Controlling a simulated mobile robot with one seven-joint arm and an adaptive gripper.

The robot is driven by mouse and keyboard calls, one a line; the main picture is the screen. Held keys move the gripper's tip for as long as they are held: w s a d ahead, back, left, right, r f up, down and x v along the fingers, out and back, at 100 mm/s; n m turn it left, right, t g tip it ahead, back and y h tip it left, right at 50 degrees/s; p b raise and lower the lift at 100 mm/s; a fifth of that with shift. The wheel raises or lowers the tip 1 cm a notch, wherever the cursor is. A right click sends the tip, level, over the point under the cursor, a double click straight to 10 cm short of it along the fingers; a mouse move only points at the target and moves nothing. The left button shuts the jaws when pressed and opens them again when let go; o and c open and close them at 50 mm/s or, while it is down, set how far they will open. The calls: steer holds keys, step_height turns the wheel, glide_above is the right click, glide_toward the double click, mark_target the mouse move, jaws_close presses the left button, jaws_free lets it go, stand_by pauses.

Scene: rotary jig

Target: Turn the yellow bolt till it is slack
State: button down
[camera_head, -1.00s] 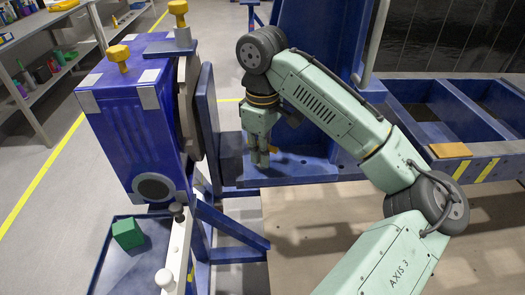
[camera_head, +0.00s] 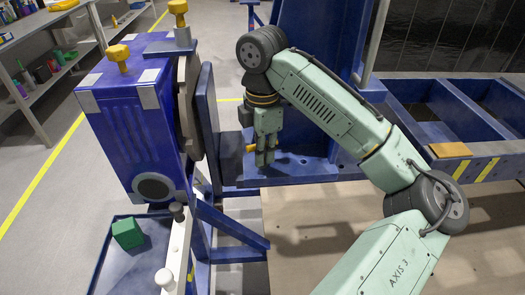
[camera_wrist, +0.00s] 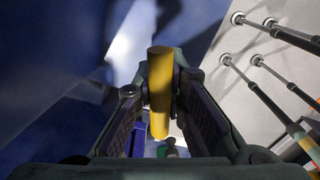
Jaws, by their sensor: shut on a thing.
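The yellow bolt (camera_wrist: 160,85) shows in the wrist view as a plain yellow bar between my two fingers. My gripper (camera_wrist: 163,122) is shut on it. In the head view my gripper (camera_head: 264,158) points down over the blue fixture, right of the upright blue plate. A small bit of yellow, the bolt's bar (camera_head: 251,148), sticks out to the left of my fingers. The rest of the bolt and its seat are hidden behind the fingers.
The blue box (camera_head: 125,110) at left has two yellow knobs, one (camera_head: 118,56) on top and one (camera_head: 179,10) by the round plate. A blue tray (camera_head: 100,270) holds a green block (camera_head: 128,233). A tall blue upright (camera_head: 320,60) stands close behind my gripper.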

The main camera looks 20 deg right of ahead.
steer(key=shift+r+n, duration=0.1)
steer(key=shift+n, duration=0.9)
steer(key=c, duration=1.7)
jaws_free()
steer(key=shift+o, duration=0.2)
step_height(320, 180, up, 12)
steer(key=shift+f, duration=0.1)
steer(key=shift+o, duration=0.3)
